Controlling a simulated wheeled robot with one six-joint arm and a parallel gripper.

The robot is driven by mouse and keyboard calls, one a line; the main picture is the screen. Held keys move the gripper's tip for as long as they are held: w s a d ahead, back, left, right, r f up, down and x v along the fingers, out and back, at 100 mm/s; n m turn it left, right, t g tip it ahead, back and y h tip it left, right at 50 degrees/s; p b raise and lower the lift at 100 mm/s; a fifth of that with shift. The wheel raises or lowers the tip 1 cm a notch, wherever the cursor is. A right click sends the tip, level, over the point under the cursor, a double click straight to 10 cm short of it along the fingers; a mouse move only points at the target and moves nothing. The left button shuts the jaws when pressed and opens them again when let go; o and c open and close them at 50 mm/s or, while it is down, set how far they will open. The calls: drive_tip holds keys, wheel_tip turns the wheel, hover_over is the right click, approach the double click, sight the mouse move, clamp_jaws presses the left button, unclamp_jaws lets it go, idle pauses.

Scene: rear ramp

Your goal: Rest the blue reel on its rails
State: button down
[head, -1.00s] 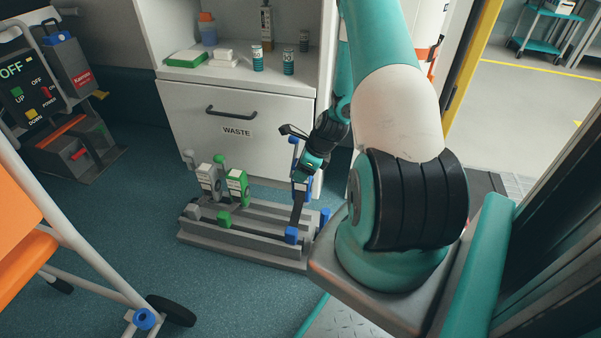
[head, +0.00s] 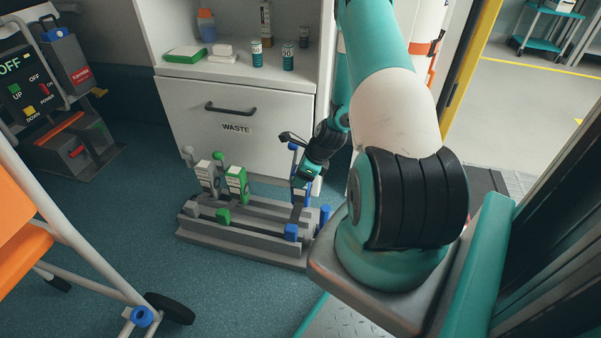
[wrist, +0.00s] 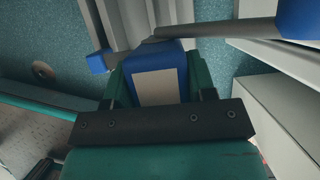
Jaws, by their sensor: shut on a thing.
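The blue reel (head: 300,191) is at the right end of the grey rail base (head: 240,248) on the floor. It has a pale label, and it also shows in the wrist view (wrist: 157,66). My gripper (head: 302,179) is shut on the blue reel, with a finger on each side of it.
A grey reel (head: 207,178) and a green reel (head: 236,184) stand at the left of the rail base. A white waste cabinet (head: 235,125) is close behind. A wheeled orange chair (head: 25,225) is at the left. Floor in front of the rails is clear.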

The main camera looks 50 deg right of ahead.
drive_tip(key=shift+f+b, duration=1.15)
drive_tip(key=shift+f, duration=1.35)
drive_tip(key=shift+c, duration=1.8)
unclamp_jaws()
drive_tip(key=p+v, duration=0.8)
drive_tip(key=v, duration=0.9)
drive_tip(key=shift+r+p, duration=0.15)
drive_tip(key=shift+p, duration=0.2)
drive_tip(key=shift+s, duration=0.1)
